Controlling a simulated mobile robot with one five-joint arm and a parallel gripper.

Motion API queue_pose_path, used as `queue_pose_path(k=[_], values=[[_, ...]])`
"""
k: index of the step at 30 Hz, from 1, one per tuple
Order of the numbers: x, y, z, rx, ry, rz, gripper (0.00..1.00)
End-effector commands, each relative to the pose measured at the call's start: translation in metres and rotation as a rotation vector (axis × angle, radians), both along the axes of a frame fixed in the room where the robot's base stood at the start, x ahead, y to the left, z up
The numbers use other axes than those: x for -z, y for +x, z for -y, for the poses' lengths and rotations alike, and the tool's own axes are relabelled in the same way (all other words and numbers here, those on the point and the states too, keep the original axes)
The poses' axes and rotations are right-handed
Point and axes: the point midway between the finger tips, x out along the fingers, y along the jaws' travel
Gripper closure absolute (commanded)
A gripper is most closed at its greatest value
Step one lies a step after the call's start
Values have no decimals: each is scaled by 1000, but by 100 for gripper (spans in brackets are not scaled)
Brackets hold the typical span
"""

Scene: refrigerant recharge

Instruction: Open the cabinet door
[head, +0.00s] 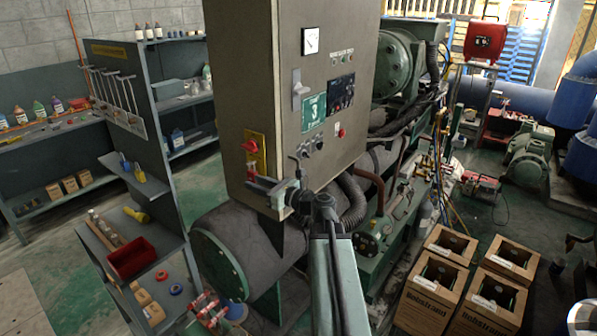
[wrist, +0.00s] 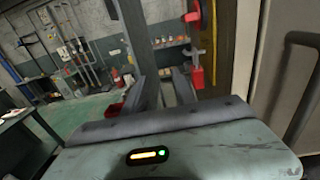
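The cabinet (head: 300,100) is a tall beige-grey box, and its front face carries a green "3" sign, switches and a meter. Its door looks closed. On its left side face is a yellow plate (head: 256,150) with a red switch and a red lock-like piece (head: 250,172); the red piece also shows in the wrist view (wrist: 197,77). My gripper (head: 258,185) is by the lower part of that plate. In the wrist view its two dark fingers (wrist: 164,80) stand apart with nothing visible between them. Whether it touches the cabinet is unclear.
A dark curved bar (wrist: 299,85) stands at the right edge of the wrist view, beside the beige panel. Shelves (head: 150,150) with bottles and a red bin (head: 131,258) are at the left. Open cardboard boxes (head: 436,275) stand at the lower right. Machinery and pipes lie behind.

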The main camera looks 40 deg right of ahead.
Motion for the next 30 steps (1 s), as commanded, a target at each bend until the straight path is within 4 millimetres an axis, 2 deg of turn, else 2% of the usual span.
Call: queue_pose_path(k=[1,3,6,8,11,14,17,24,30], values=[[-3,-21,49,74,20,19,68],[-3,-47,98,150,21,21,68],[-1,-76,140,221,17,21,68],[-1,-85,153,243,17,21,68],[-1,-91,161,256,15,20,68],[-1,-87,160,254,14,20,68],[-1,-73,159,251,14,19,68],[-1,-28,157,250,13,20,68],[-1,-11,155,252,13,20,68]])
